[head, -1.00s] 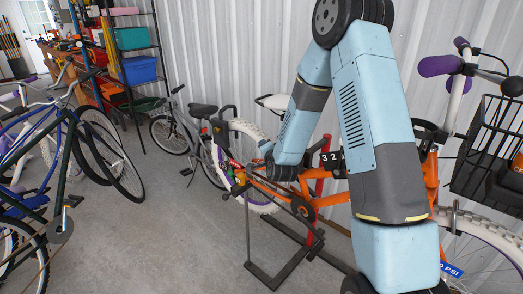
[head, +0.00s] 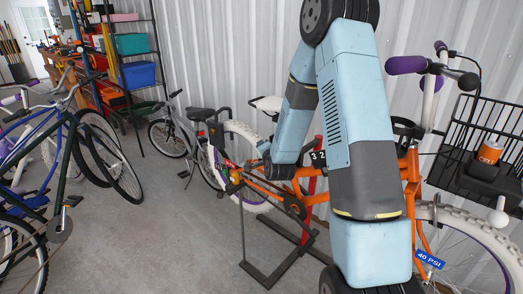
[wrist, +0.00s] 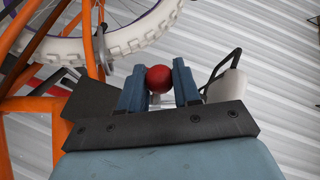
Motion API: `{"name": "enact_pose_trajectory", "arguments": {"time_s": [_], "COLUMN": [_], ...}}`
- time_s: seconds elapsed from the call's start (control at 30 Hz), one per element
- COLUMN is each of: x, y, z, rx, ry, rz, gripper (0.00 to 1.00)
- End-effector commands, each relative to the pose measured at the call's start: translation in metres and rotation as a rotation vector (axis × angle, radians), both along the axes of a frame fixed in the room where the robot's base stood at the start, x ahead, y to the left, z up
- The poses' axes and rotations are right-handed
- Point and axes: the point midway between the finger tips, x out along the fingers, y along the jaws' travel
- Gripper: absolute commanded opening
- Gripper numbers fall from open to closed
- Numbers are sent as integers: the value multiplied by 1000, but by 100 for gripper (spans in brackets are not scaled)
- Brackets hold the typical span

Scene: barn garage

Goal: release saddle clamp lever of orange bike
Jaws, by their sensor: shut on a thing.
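The orange bike (head: 409,172) stands along the corrugated wall, partly hidden by my arm in the head view. Its white saddle (head: 268,103) shows just left of my forearm, and a white saddle-like shape is right of my fingers in the wrist view (wrist: 226,86). A red ball-shaped knob (wrist: 159,79) sits between the two blue fingers of my gripper (wrist: 159,69), which is shut on it. The knob looks like the end of the clamp lever; the rest of the lever and the clamp are hidden. My fingertips cannot be made out in the head view.
A black wire basket (head: 482,130) holding an orange can (head: 490,152) is at the right. A white tire (wrist: 120,35) and orange frame tubes (wrist: 88,45) are close to my gripper. Other bikes (head: 60,165) stand at the left; the middle floor (head: 170,235) is clear.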

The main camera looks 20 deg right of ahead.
Motion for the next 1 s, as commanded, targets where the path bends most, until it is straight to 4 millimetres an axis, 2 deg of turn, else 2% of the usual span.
{"name": "enact_pose_trajectory", "arguments": {"time_s": [0.03,0.33,0.37,0.6,1.0], "x": [-2,-2,-2,-1,-2], "y": [-8,-9,-9,-6,-1], "z": [-5,-4,-4,-2,0], "rx": [-1,-2,-2,-1,-1], "ry": [12,11,10,6,2], "rz": [-16,-18,-17,-12,-3], "gripper": [0,0,35,56,56]}}
